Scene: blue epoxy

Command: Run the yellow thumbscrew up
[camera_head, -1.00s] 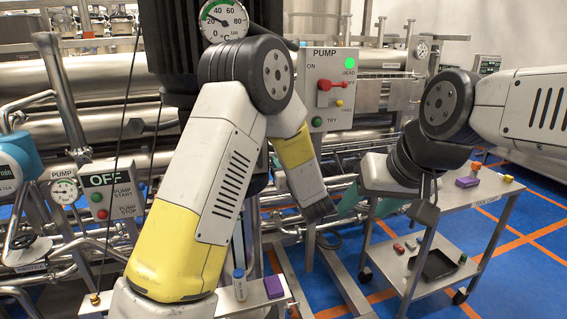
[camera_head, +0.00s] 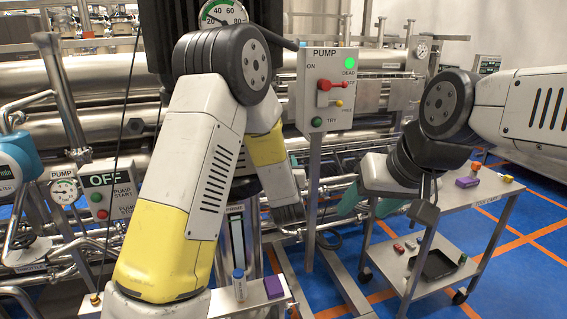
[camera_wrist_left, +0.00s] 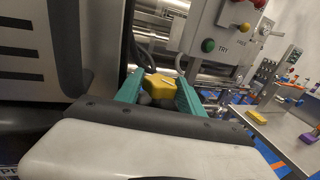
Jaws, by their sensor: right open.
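The yellow thumbscrew (camera_wrist_left: 160,84) shows in the left wrist view between the two green fingers of my left gripper (camera_wrist_left: 158,92). It has a pale mark on top and dark parts below it. I cannot tell whether the fingers touch it.
The pump panel (camera_head: 322,65) carries a red handle, a small yellow knob and a green button. A steel cart (camera_head: 503,192) with small items stands at the right. Steel pipes run behind. A narrow shelf (camera_head: 222,302) with a bottle and a purple block is in front.

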